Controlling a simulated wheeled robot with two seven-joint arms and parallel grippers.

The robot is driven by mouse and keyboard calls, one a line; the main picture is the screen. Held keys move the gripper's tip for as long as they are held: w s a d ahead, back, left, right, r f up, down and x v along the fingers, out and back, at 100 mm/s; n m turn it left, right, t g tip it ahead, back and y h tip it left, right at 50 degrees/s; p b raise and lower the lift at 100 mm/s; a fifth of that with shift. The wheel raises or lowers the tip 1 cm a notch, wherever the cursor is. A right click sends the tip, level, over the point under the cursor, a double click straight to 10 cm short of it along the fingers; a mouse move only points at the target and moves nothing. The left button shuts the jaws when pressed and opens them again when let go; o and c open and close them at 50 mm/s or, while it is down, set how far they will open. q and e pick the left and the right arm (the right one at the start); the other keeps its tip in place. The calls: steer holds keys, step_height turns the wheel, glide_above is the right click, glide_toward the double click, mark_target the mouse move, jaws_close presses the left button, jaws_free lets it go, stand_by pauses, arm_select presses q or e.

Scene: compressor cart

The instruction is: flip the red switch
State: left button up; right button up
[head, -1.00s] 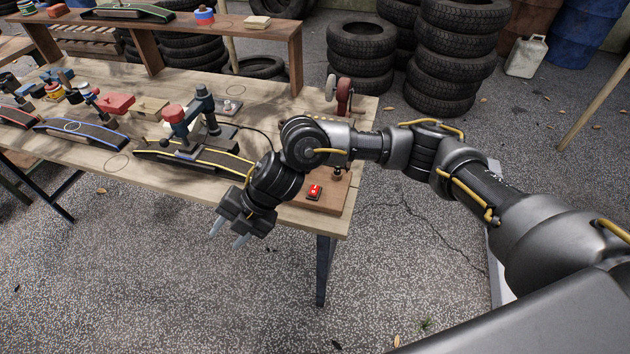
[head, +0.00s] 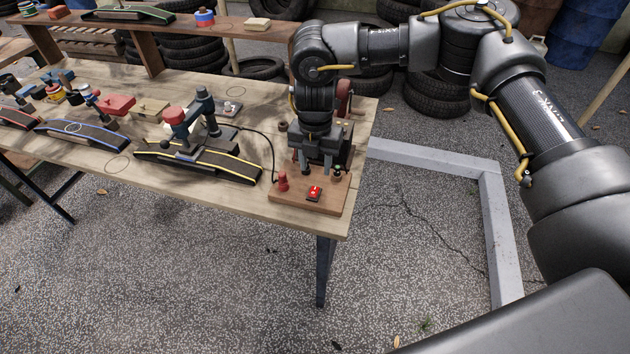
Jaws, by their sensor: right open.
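The red switch (head: 314,193) sits on a brown wooden board (head: 292,203) at the table's front right corner. My right gripper (head: 321,172) is above the back of the board, fingers pointing down and spread apart. It looks empty and is just behind the red switch, apart from it as far as I can tell. A red knob-like part (head: 283,181) stands on the board left of the gripper. A small dark knob (head: 337,173) is beside the right finger. The gripper hides the back of the board. My left gripper is not in view.
A black cable (head: 262,133) runs to the board. A red wheel (head: 344,92) is partly hidden behind my arm. The wooden table (head: 240,201) is bare along its front edge.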

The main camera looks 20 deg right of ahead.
mark_target(315, 188)
step_height(315, 188, down, 6)
steer(key=shift+r+p, duration=0.1)
steer(key=shift+p, duration=0.25)
steer(key=shift+f, duration=0.8)
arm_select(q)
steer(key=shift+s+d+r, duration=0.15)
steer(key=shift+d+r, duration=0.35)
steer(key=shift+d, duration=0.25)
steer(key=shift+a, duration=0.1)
arm_select(e)
steer(key=shift+c, duration=0.3)
